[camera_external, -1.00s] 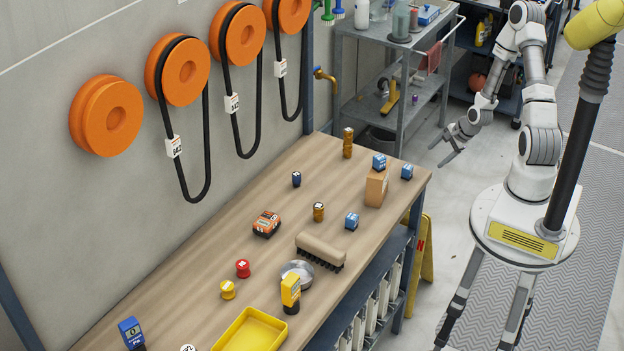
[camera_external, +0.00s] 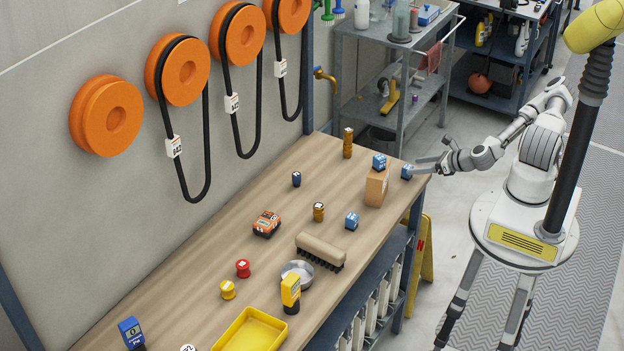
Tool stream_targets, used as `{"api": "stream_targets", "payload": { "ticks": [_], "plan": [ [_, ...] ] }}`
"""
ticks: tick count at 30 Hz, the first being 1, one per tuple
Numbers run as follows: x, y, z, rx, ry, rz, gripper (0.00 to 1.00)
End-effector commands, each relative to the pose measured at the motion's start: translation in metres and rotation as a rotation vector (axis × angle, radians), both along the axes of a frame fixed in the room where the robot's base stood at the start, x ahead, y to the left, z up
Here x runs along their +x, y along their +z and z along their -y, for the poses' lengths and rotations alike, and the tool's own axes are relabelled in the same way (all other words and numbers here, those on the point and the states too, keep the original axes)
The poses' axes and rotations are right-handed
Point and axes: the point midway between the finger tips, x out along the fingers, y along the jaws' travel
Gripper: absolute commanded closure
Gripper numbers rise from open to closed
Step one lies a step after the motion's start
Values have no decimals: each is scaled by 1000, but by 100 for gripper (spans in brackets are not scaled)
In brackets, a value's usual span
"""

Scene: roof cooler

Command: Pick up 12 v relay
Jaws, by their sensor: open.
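Three small blue blocks with pale markings look like relays; their print is too small to read. One blue block (camera_external: 407,171) stands at the table's right end. Another blue block (camera_external: 379,161) sits on top of a small cardboard box (camera_external: 376,188). A third blue block (camera_external: 351,221) stands on the table nearer the middle. My gripper (camera_external: 421,165) is open at the table's right end, its fingers pointing left toward the block there. The fingertips are close to that block; I cannot tell whether they touch it or reach around it.
The wooden table (camera_external: 222,238) also holds brown cylinders (camera_external: 347,143), an orange device (camera_external: 267,223), a brush (camera_external: 320,250), a metal bowl (camera_external: 306,268) and a yellow tray (camera_external: 250,333). A grey shelf cart (camera_external: 395,45) stands behind. Bare tabletop lies left of the cardboard box.

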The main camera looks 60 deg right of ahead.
Motion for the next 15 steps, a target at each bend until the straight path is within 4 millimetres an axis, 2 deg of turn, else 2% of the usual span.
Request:
{"api": "stream_targets", "payload": {
  "ticks": [15],
  "plan": [
    [18,-12,0,1,0,2,27]
  ]
}}
